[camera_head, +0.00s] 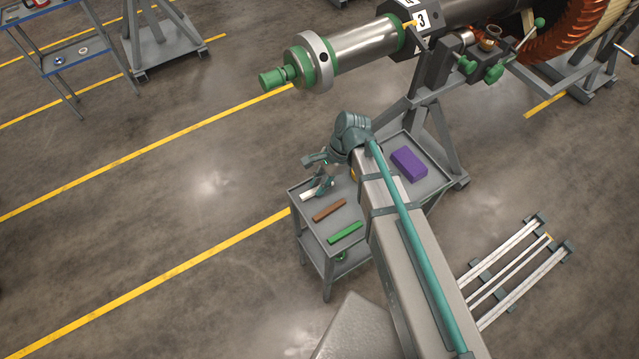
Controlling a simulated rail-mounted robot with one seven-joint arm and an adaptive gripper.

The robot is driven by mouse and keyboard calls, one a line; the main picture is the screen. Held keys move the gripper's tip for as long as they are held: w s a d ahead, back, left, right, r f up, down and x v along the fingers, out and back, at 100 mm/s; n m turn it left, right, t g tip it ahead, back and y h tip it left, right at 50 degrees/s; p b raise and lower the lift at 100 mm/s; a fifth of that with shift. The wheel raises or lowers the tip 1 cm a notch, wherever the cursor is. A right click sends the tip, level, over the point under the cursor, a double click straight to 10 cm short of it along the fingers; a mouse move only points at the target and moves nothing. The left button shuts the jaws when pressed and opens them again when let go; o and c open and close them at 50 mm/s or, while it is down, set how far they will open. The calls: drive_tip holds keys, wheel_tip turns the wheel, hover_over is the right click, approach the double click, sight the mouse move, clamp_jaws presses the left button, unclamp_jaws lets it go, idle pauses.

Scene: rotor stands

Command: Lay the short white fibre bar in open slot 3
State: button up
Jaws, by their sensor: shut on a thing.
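My gripper (325,187) is low over the left end of the grey cart, shut on the short white fibre bar (307,196). The bar's left end shows beside the fingers; the rest is hidden by the gripper. I cannot tell whether the bar still touches the cart top. The label 3 (422,20) is on the dark rotor body (460,12) at the top, with a small yellow mark left of it. The inside of slot 3 is not visible from here.
The grey cart (297,214) also carries a brown bar (329,210), a green bar (345,233) and a purple block (409,162). The rotor's steel shaft (355,47) and its grey stand (437,125) are behind. Long rails (517,270) lie on the floor at right. Open floor is at left.

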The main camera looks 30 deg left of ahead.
drive_tip(key=shift+r+p, duration=1.9)
drive_tip(key=shift+r, duration=0.75)
drive_tip(key=shift+s+d, duration=0.25)
drive_tip(key=shift+d, duration=0.05)
drive_tip(key=w+d+r+m, duration=0.1)
drive_tip(key=w+d+r, duration=0.3)
drive_tip(key=d, duration=1)
drive_tip(key=w+d+r+m+t+y+b, duration=0.1)
drive_tip(key=w+d+r, duration=0.4)
drive_tip(key=w+d, duration=0.5)
drive_tip(key=w+d+r+m+b, duration=0.1)
drive_tip(key=w+d+r+m, duration=0.2)
drive_tip(key=d, duration=1.6)
drive_tip(key=w+r, duration=0.1)
drive_tip(key=w, duration=0.2)
drive_tip(key=shift+w+d+r+y, duration=0.25)
drive_tip(key=shift+w+r+y, duration=0.05)
drive_tip(key=shift+w+r, duration=0.1)
